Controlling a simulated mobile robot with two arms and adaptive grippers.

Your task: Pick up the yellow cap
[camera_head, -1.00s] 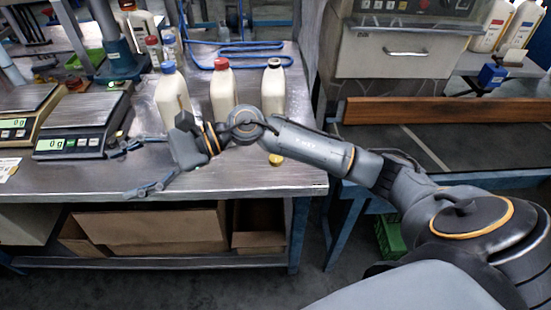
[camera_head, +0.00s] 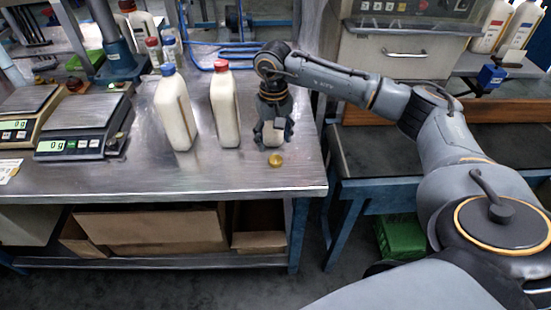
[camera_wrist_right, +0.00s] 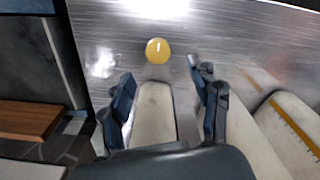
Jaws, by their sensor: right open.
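The yellow cap (camera_head: 275,160) lies on the metal workbench near its front right edge. It also shows in the right wrist view (camera_wrist_right: 158,50), beyond the fingertips. My right gripper (camera_head: 272,144) points down just behind the cap in the head view. Its fingers are spread in the right wrist view (camera_wrist_right: 165,75), and the cap is not between them. A pale bottle (camera_wrist_right: 155,112) shows between the fingers there. In the head view that bottle is mostly hidden by my right gripper; I cannot tell whether they touch. My left gripper is not in view.
A red-capped bottle (camera_head: 224,108) and a blue-capped bottle (camera_head: 174,110) stand upright left of my right gripper. Two scales (camera_head: 84,122) stand at the left. The workbench (camera_head: 215,178) is clear in front of the bottles.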

